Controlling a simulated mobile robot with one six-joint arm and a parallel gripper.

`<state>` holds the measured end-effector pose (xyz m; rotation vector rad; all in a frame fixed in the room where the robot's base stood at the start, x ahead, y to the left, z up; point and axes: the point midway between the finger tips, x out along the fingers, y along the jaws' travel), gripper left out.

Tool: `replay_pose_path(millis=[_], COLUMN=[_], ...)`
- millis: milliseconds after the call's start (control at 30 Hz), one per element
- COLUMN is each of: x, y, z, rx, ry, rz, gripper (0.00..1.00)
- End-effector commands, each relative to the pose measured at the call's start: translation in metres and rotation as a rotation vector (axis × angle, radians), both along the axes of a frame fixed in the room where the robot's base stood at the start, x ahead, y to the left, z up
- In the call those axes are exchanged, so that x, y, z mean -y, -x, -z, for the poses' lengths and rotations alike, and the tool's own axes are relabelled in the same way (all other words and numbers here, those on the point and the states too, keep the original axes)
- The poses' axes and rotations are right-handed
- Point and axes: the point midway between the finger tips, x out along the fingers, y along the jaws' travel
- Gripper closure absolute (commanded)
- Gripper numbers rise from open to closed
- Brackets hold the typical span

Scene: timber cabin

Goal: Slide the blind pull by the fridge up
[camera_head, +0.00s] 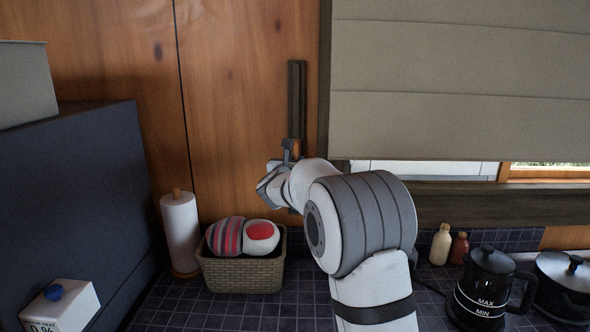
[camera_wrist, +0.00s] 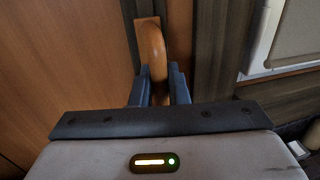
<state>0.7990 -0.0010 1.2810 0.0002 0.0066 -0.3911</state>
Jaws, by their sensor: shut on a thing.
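The blind pull is a curved wooden handle (camera_wrist: 152,48) on a narrow dark vertical track (camera_head: 297,95) fixed to the timber wall, left of the window. My gripper (camera_head: 290,150) is at the lower part of the track in the head view. In the wrist view my gripper (camera_wrist: 160,88) has its two blue-grey fingers on either side of the handle, shut on it. The upper loop of the handle shows above the fingers; its lower part is hidden between them. The beige blind (camera_head: 460,80) hangs over most of the window, with a strip of window bare below it.
A dark fridge (camera_head: 75,190) stands at the left. On the tiled counter are a paper towel roll (camera_head: 181,230), a wicker basket (camera_head: 240,274), a milk carton (camera_head: 62,306), two small bottles (camera_head: 441,244), a kettle (camera_head: 487,285) and a pot (camera_head: 567,280). The track above my gripper is clear.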

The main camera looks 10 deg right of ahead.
Motion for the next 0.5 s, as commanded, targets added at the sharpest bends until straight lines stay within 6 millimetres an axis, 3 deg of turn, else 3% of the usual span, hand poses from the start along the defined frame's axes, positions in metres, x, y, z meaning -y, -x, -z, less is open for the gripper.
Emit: replay_pose_path(millis=[33, 300, 500], x=[0.0, 0.0, 0.0], y=[0.001, 0.001, 0.001], z=[-0.024, -0.111, -0.166], rx=[0.015, 0.016, 0.013], ry=[0.001, 0.0, 0.001], rz=[-0.001, -0.001, 0.0], gripper=[1.0, 1.0, 1.0])
